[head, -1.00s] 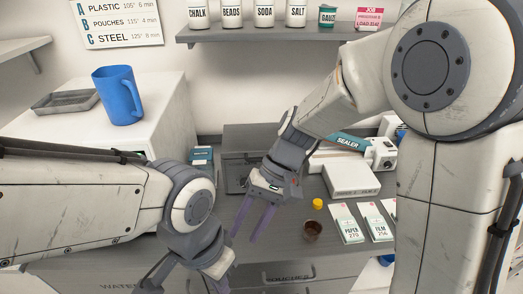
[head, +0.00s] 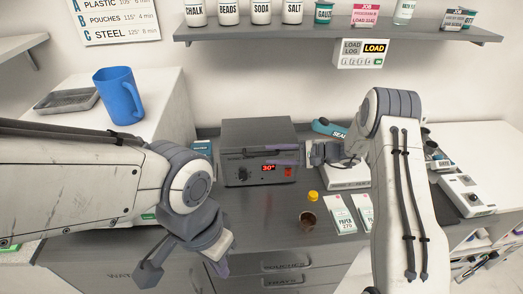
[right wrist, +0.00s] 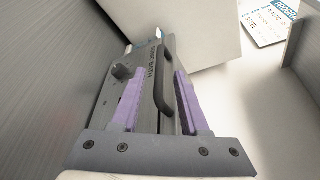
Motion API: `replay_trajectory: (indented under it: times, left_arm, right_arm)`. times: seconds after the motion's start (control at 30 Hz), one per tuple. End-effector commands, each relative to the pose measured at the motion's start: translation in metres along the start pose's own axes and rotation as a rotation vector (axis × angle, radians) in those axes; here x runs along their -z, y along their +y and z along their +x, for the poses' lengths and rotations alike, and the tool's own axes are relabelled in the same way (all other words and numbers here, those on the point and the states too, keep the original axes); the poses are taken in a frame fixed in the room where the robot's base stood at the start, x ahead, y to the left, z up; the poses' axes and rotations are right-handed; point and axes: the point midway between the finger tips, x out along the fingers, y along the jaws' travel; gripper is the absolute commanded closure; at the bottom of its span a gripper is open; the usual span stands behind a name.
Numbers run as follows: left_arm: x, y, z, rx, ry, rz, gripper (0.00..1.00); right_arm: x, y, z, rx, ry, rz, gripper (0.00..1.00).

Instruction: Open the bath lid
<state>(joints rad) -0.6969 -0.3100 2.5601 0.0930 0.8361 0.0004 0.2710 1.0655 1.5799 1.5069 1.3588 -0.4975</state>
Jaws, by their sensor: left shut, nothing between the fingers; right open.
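In the right wrist view a dark bar handle (right wrist: 164,80) shows between the two fingers, beside the bath's lettering. I cannot tell whether the fingers touch it. My left gripper (head: 220,268) is shut and empty, low in front of the counter.
A blue jug (head: 118,97) and a grey tray (head: 67,101) stand on the white cabinet at left. A small brown jar (head: 308,220), a yellow cap (head: 313,196) and paper packets (head: 343,213) lie right of the bath. The shelf (head: 340,36) hangs above. The counter before the bath is clear.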

Motion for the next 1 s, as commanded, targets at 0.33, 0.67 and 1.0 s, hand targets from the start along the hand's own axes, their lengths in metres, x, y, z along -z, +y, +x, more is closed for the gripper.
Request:
replay_trajectory:
  times: [0.33, 0.67, 1.0]
  left_arm:
    - [0.001, 0.002, -0.021, 0.0, 0.0, 0.004, 1.0]
    - [0.001, 0.002, -0.021, 0.0, 0.0, 0.004, 1.0]
    - [0.001, 0.002, -0.021, 0.0, 0.0, 0.004, 1.0]
  right_arm:
    - [-0.001, -0.001, 0.043, -0.002, 0.001, 0.0, 0.55]
    - [0.0, 0.0, 0.046, -0.002, 0.001, -0.001, 0.63]
    - [0.0, 0.0, 0.045, -0.002, 0.0, -0.001, 1.0]
